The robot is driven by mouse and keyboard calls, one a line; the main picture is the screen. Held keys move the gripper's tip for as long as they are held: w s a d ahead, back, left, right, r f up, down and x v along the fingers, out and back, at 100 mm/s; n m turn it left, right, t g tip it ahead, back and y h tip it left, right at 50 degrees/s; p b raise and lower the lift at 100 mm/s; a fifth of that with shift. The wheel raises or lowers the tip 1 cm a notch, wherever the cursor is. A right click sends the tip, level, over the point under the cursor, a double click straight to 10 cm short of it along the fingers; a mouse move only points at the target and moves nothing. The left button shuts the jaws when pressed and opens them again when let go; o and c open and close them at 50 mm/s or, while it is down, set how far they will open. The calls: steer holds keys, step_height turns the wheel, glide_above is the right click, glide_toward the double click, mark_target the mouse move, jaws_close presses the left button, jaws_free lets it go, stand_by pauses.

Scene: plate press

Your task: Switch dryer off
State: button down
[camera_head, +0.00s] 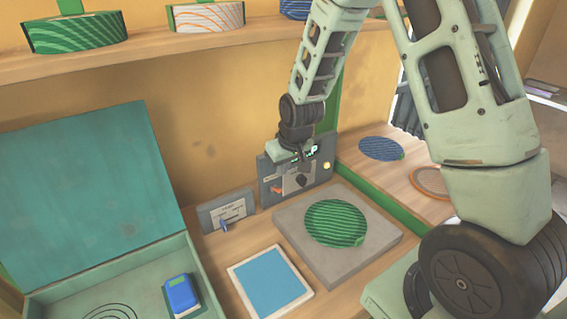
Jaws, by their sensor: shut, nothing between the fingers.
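A grey control panel (266,172) stands upright against the back wall behind a grey slab (377,246). It has an orange switch (277,190), a dark knob (301,180) and a lit yellowish lamp (326,165). No readable label shows which part is the dryer's. My gripper (303,160) is shut and empty, right in front of the panel's upper part, and hides some of it. I cannot tell whether it touches the panel. A round green striped plate (336,223) lies on the slab.
A blue-topped pad (269,284) lies in front. A teal box with an open lid (88,180) stands at left, a blue block (181,295) at its front. Round plates (381,148) lie at right.

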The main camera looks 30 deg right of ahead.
mark_target(277, 188)
steer(key=shift+p+x, duration=0.7)
steer(key=shift+x, duration=2.65)
